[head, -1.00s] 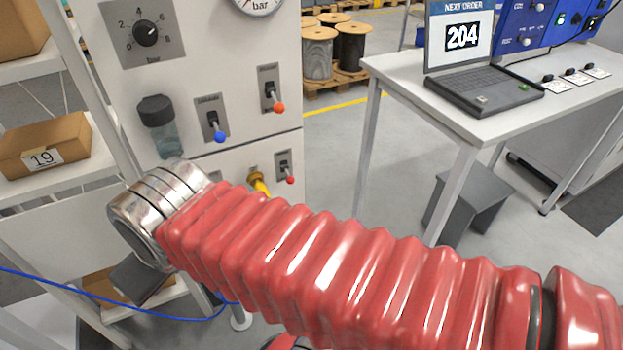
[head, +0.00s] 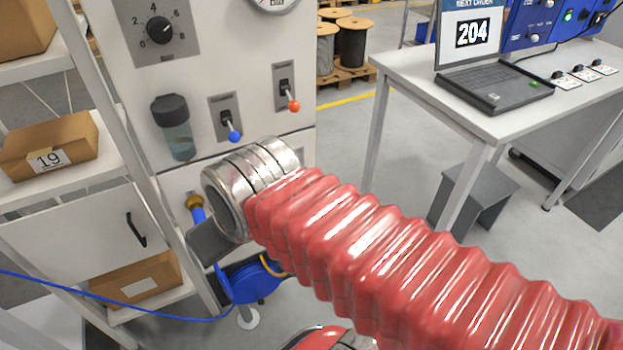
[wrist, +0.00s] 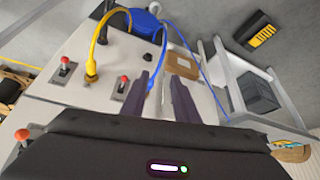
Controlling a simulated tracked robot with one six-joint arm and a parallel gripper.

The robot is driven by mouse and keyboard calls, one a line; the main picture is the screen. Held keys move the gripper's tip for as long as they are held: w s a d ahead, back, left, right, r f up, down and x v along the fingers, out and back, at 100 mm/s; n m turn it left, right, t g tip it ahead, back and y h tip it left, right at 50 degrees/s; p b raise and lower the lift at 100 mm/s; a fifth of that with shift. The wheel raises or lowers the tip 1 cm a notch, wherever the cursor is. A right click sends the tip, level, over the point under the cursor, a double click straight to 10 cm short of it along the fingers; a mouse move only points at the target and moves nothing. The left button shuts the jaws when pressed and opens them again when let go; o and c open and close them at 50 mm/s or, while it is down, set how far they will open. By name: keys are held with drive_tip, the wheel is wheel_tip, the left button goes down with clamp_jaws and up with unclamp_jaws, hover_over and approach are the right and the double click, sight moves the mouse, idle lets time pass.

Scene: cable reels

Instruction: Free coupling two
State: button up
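In the head view a brass coupling with a blue hose (head: 196,208) sits on the lower panel, left of my arm's silver wrist. In the wrist view a yellow hose (wrist: 98,48) bends down to a brass fitting on the panel, left of my gripper. The blue hose (wrist: 163,45) runs down between the fingers of my gripper (wrist: 152,80); its coupling end is largely hidden there. The fingers stand apart, and I cannot tell whether they touch it. No number marks either coupling in view.
The panel carries a dial (head: 158,30), a filter bowl (head: 175,125) and levers with blue (head: 234,136) and red (head: 294,105) knobs. A blue reel (head: 255,280) stands low beside it. Left is a shelf with boxes (head: 48,147); right, a laptop table (head: 400,62). Grey floor lies between.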

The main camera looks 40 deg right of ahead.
idle(0.3)
drive_tip(key=w+d+f+m+y, duration=0.5)
drive_tip(key=d+f+m+y, duration=0.2)
drive_tip(key=f+m+y, duration=0.4)
drive_tip(key=d+f+m+t+h, duration=0.2)
drive_tip(key=d+m+t+h, duration=0.1)
drive_tip(key=d, duration=0.5)
drive_tip(key=s+d+f+m+t+h, duration=0.1)
drive_tip(key=d+f+m+t+h, duration=0.2)
drive_tip(key=d+m+t, duration=0.2)
drive_tip(key=s+d+f+m+t+h, duration=0.1)
drive_tip(key=d+f+m+t+h, duration=0.1)
drive_tip(key=d+m, duration=0.5)
drive_tip(key=d+t+h, duration=0.1)
drive_tip(key=d+t, duration=0.1)
drive_tip(key=d, duration=0.4)
drive_tip(key=shift+f+m, duration=0.25)
drive_tip(key=shift+m, duration=0.05)
